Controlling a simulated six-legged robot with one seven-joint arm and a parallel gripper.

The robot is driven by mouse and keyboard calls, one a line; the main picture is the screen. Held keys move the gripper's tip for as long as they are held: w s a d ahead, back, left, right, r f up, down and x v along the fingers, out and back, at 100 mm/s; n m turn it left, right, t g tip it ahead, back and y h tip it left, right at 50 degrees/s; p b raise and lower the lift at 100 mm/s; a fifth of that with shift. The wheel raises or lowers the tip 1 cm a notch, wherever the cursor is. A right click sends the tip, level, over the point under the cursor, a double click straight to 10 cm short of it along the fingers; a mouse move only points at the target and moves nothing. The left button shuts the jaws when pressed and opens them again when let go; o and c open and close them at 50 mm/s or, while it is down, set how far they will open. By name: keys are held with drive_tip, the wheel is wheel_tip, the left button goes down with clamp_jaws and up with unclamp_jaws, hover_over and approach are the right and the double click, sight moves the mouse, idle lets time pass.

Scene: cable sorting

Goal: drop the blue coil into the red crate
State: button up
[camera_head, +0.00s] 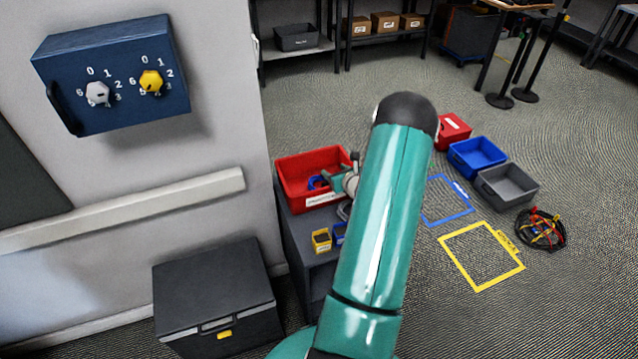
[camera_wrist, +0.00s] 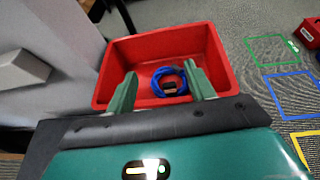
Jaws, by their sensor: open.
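The blue coil (camera_wrist: 180,72) lies in the red crate (camera_wrist: 118,60), on its floor, in the wrist view. In the head view the blue coil (camera_head: 318,183) shows partly inside the red crate (camera_head: 296,165), which stands on a dark grey cabinet. My gripper (camera_wrist: 160,80) is open, its two green fingers apart at the crate's near side, with the coil seen between and beyond them. In the head view my arm hides most of the gripper.
A small yellow bin (camera_head: 321,240) stands on the cabinet (camera_head: 296,225) in front of the crate. Another red crate (camera_head: 453,130), a blue crate (camera_head: 477,157), a grey crate (camera_head: 508,186) and a tangled cable bundle (camera_head: 540,230) are on the floor at right. A wall is close at left.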

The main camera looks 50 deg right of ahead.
drive_tip(key=v, duration=0.7)
drive_tip(key=shift+s+a, duration=0.15)
drive_tip(key=shift+s, duration=0.15)
drive_tip(key=shift+r, duration=0.1)
drive_tip(key=w+a+r+n+y, duration=0.5)
drive_tip(key=w+a+r+n, duration=0.15)
drive_tip(key=a, duration=0.45)
drive_tip(key=w+a+r+n+y, duration=0.4)
drive_tip(key=w+a+r+n, duration=0.3)
drive_tip(key=a, duration=0.3)
drive_tip(key=s+a+r+n+g+y, duration=0.2)
drive_tip(key=a+r+n, duration=0.25)
drive_tip(key=a, duration=0.45)
drive_tip(key=s+a+r+n+g+y, duration=0.1)
drive_tip(key=a+r+n+g, duration=0.1)
drive_tip(key=a+r+n, duration=0.5)
drive_tip(key=s+a+r+n+g+h, duration=0.1)
drive_tip(key=s+a+r+n+h, duration=0.1)
drive_tip(key=s+a+n, duration=0.4)
drive_tip(key=s+a+r+n+g+h, duration=0.1)
drive_tip(key=s+a+r+n+h, duration=0.2)
drive_tip(key=s+a+n, duration=0.3)
drive_tip(key=s+n+h, duration=0.1)
drive_tip(key=s+n, duration=0.3)
drive_tip(key=shift+s+a+r, duration=0.3)
drive_tip(key=shift+a, duration=0.05)
